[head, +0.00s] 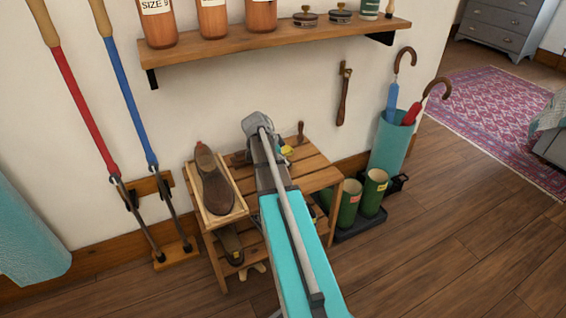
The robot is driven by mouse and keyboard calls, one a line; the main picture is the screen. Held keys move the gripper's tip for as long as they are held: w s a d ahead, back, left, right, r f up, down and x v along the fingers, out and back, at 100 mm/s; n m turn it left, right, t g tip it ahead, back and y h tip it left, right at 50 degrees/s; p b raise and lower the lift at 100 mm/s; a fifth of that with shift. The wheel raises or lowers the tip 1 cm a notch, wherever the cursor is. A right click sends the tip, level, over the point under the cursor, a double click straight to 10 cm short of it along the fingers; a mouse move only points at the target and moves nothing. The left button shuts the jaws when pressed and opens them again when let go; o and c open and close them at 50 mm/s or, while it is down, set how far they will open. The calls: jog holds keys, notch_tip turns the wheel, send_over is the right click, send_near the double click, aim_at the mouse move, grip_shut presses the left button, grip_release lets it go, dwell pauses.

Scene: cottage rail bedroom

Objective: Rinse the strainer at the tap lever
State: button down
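No strainer and no tap lever can be made out in the head view. My arm reaches from the bottom edge up over a slatted wooden bench (318,178), and its grey far end is above the bench near the wall. The fingers of my gripper cannot be made out, so whether it is open or shut, or holds anything, is not shown. A small yellow item beside the arm is partly hidden and unclear.
A brown shoe (214,180) sits in a wooden tray (238,213) on the bench's left. Green boots (349,203) and a teal umbrella stand (391,146) are at right. A wall shelf (285,42) holds bottles and tins. Long-handled tools lean at left. Floor at lower right is clear.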

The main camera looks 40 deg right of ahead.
jog(key=shift+f, duration=0.15)
jog(key=c, duration=0.5)
grip_release()
jog(key=shift+r, duration=0.2)
jog(key=shift+p+v, duration=1)
jog(key=shift+v, duration=0.05)
jog(key=p+v, duration=0.8)
jog(key=v, duration=0.2)
